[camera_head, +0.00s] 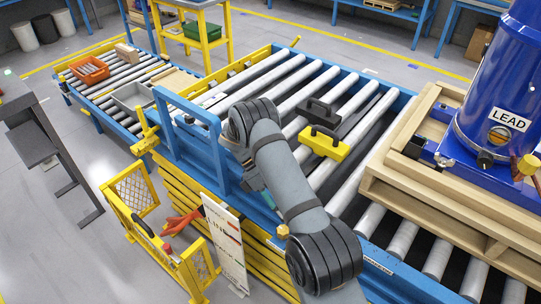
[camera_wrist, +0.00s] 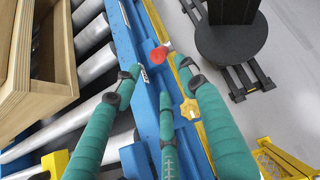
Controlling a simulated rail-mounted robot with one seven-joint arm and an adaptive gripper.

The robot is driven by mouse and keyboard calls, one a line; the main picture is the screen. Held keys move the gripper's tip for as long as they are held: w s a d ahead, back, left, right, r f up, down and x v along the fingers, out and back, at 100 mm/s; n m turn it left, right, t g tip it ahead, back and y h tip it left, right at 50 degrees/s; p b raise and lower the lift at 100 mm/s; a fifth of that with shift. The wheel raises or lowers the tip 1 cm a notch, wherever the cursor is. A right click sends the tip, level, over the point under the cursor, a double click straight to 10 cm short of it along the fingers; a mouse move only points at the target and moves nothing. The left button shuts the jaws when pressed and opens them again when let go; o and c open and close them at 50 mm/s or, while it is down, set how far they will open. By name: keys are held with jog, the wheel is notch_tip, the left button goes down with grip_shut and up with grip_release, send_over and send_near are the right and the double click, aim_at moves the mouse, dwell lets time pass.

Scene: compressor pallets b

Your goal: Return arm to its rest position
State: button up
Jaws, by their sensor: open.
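My arm reaches up and bends over the blue side rail of the roller conveyor (camera_head: 400,232) in the head view. My gripper (camera_wrist: 162,80) shows in the wrist view as three teal fingers, spread apart and empty. The fingers point along the blue rail (camera_wrist: 128,50), with a red round knob (camera_wrist: 159,55) and a yellow knob (camera_wrist: 189,109) beyond or beside them. In the head view my gripper is mostly hidden behind my arm; only a bit of teal shows.
A wooden pallet (camera_head: 425,193) carries a blue tank (camera_head: 505,85) on the right. A yellow block (camera_head: 324,145) and a dark handled block (camera_head: 318,113) sit on the rollers. An orange bin (camera_head: 90,71) is far left.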

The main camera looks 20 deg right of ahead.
jog(key=x, duration=1.2)
jog(key=shift+s, duration=0.15)
jog(key=shift+w, duration=0.2)
